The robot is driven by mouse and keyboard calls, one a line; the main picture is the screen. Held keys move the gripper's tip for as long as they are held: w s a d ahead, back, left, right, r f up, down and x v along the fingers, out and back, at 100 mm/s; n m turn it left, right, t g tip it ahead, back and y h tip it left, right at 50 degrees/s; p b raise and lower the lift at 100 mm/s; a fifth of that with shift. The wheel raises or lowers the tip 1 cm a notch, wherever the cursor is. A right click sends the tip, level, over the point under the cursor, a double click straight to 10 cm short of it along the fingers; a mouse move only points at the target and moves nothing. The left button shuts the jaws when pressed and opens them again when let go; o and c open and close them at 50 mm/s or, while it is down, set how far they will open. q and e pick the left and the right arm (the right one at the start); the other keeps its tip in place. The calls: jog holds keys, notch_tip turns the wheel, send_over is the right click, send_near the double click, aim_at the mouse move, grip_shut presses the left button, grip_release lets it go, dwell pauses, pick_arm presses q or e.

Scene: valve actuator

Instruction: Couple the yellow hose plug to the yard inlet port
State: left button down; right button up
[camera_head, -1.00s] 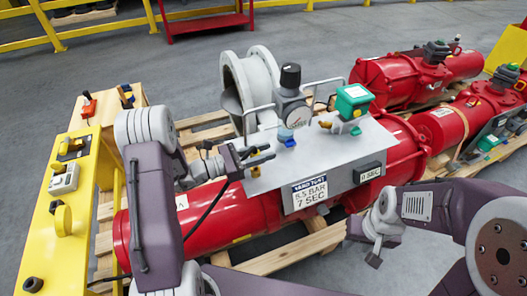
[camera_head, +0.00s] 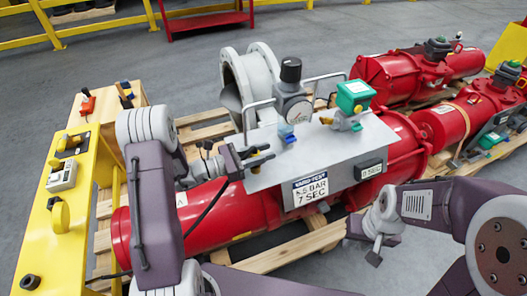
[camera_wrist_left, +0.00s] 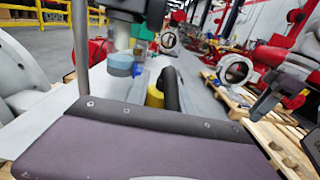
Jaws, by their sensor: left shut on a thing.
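My left gripper (camera_head: 263,155) reaches in over the left end of the grey top plate (camera_head: 330,152) on the red actuator, its dark fingers pointing right. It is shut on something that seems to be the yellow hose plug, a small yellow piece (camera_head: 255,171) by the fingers. In the left wrist view a yellow piece (camera_wrist_left: 154,96) shows beside a black rounded part. A thin black hose (camera_head: 206,210) runs down below the gripper. I cannot tell which fitting is the yard inlet port. My right gripper (camera_head: 374,252) hangs low at the right, its jaws unclear.
A green-topped valve (camera_head: 354,98) stands on the plate, with upright metal handles (camera_head: 258,115) near the regulator. A grey flanged pipe (camera_head: 248,80) lies behind. A yellow control panel (camera_head: 60,215) stands at left. More red actuators (camera_head: 400,78) lie at right.

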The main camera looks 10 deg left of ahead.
pick_arm(q)
jog(key=shift+f+b, duration=0.4)
jog(key=shift+f, duration=0.3)
jog(key=c, duration=1)
grip_release()
jog(key=shift+a, duration=0.1)
jog(key=p+v, duration=0.1)
jog(key=v, duration=0.8)
